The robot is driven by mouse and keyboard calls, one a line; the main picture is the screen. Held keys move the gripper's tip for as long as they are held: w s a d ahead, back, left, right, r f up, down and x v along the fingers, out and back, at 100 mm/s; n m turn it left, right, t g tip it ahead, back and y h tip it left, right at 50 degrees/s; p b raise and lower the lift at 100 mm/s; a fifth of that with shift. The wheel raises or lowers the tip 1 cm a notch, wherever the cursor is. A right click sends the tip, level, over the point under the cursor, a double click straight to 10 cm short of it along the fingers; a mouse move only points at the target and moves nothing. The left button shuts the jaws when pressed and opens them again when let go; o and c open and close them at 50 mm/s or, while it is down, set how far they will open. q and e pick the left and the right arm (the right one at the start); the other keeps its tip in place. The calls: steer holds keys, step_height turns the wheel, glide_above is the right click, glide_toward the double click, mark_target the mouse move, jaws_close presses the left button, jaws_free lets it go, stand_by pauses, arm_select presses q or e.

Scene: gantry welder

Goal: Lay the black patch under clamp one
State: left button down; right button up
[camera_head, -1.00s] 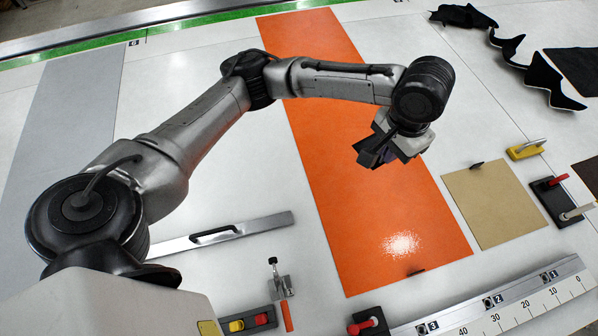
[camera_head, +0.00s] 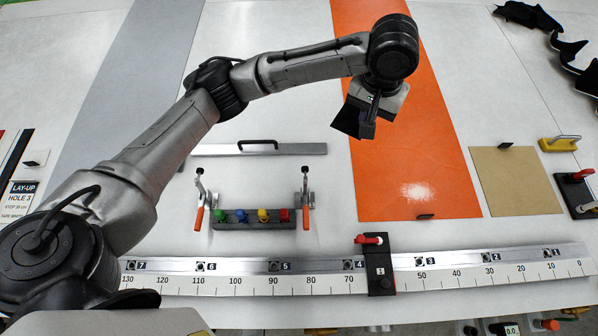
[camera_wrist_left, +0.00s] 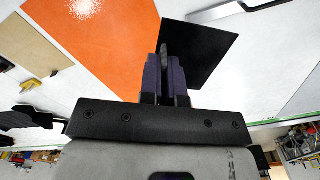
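My left gripper (camera_head: 368,118) hangs above the orange strip and is shut on the black patch (camera_head: 346,121), a flat dark square. In the left wrist view the patch (camera_wrist_left: 203,50) sticks out to the right of the shut fingers (camera_wrist_left: 165,65). Two toggle clamps with orange handles stand near the front of the table, a left one (camera_head: 200,195) and a right one (camera_head: 306,195). I cannot tell which is clamp one. The patch is up in the air, apart from both clamps. My right gripper is not in view.
A block with coloured knobs (camera_head: 255,219) sits between the clamps. Behind it lies a metal bar with a black handle (camera_head: 285,150). A ruler rail (camera_head: 225,284) with a red-handled stop (camera_head: 378,266) runs along the front. A tan sheet (camera_head: 515,180) lies right of the orange strip (camera_head: 405,190).

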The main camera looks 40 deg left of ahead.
arm_select(q)
steer(key=w+a+n, duration=0.1)
steer(key=n, duration=0.1)
steer(key=w+a+r+n+p, duration=0.1)
steer(key=w+n, duration=0.1)
steer(key=shift+r, duration=0.15)
steer(key=w+a+f+n+p, duration=0.1)
steer(key=a+f+n+p, duration=0.2)
steer(key=a+f+n, duration=0.7)
steer(key=s+a+f+n+p, duration=0.1)
steer(key=s+a+f+n, duration=0.2)
steer(key=s+f, duration=0.3)
steer(key=s+a+f+n+p, duration=0.1)
steer(key=s+a+f+n, duration=0.2)
steer(key=s+a+f, duration=0.3)
steer(key=s+a+f+n+p, duration=0.1)
steer(key=s+a+f+n, duration=0.3)
steer(key=s+f, duration=0.3)
steer(key=shift+s+a+f, duration=0.1)
steer(key=shift+s+a, duration=0.3)
steer(key=shift+s+f, duration=0.2)
steer(key=shift+s, duration=0.05)
steer(key=p, duration=0.1)
glide_above(304, 162)
steer(key=s, duration=0.3)
steer(key=shift+w+f, duration=0.1)
steer(key=shift+w, duration=0.1)
steer(key=shift+w+d, duration=0.7)
steer(key=shift+w, duration=0.05)
steer(key=shift+f, duration=1.75)
